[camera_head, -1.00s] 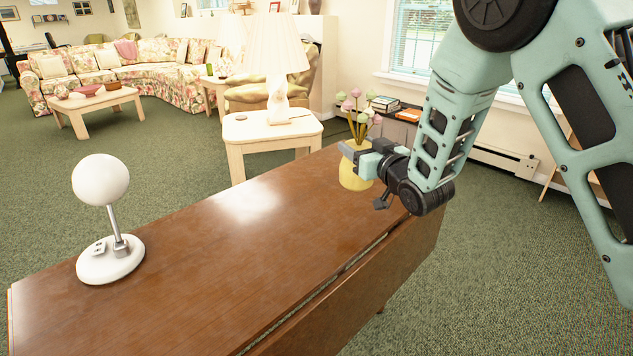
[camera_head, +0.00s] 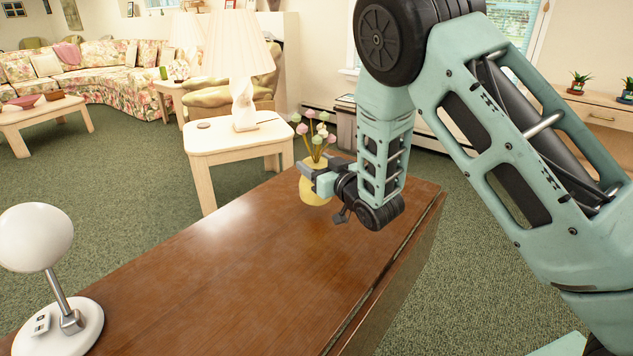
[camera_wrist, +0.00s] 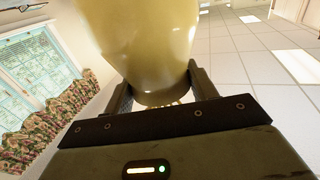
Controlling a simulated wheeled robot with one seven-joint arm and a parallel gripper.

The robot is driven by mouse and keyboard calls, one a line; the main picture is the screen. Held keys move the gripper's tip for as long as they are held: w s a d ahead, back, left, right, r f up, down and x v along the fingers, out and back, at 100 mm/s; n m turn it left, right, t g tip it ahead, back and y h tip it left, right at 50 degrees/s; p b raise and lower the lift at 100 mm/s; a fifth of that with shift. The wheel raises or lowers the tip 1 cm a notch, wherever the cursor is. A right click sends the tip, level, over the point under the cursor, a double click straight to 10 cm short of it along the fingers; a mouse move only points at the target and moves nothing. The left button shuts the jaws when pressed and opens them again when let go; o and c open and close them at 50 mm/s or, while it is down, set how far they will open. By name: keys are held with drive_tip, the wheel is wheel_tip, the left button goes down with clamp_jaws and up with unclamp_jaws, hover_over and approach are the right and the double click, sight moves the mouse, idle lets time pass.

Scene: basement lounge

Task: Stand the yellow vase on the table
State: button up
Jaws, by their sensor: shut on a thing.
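The yellow vase (camera_head: 314,192) holds several pink, white and green round-headed flowers. It appears upright over the far end of the brown wooden table (camera_head: 250,262) in the head view. My gripper (camera_head: 319,179) is shut on the vase's body from the right. I cannot tell whether the vase's base touches the table top. In the wrist view the vase (camera_wrist: 150,45) fills the top middle, between the two fingers of my gripper (camera_wrist: 163,88).
A white ball lamp (camera_head: 38,240) stands at the table's near left. A pale side table (camera_head: 235,142) with a lamp (camera_head: 240,60) stands beyond the table. The middle of the table top is clear. A wooden desk (camera_head: 600,112) is at the right.

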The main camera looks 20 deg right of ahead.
drive_tip(key=shift+f, duration=1.9)
drive_tip(key=shift+f, duration=0.2)
drive_tip(key=o, duration=1.3)
